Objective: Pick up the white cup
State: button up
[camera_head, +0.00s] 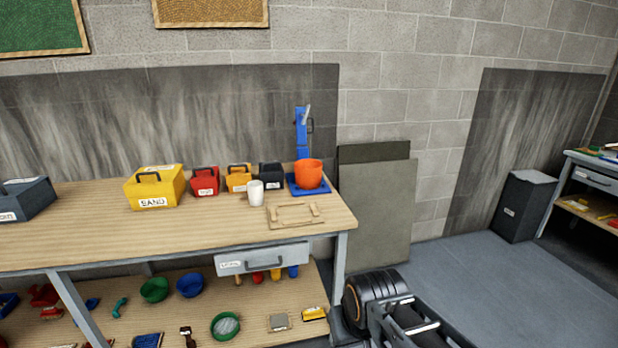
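The white cup (255,192) stands upright on the wooden workbench (130,230), near the right end of the bench top. It is in front of a small black box and to the left of the orange pot. Part of my arm shows at the bottom, right of the bench leg and lower than the bench top, apart from the cup. My gripper's fingers are not visible.
An orange pot (309,173) sits on a blue stand (302,145) right of the cup. A wooden frame (294,215) lies just right and in front. Behind are a black box (271,175), orange box (238,177), red box (205,181) and yellow SAND box (155,187). The bench front is clear.

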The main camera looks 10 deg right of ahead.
aim_at(255, 188)
jog(key=u, duration=0.35)
jog(key=i, duration=0.45)
jog(key=u, duration=1.05)
jog(key=i, duration=1.65)
jog(key=z, duration=0.2)
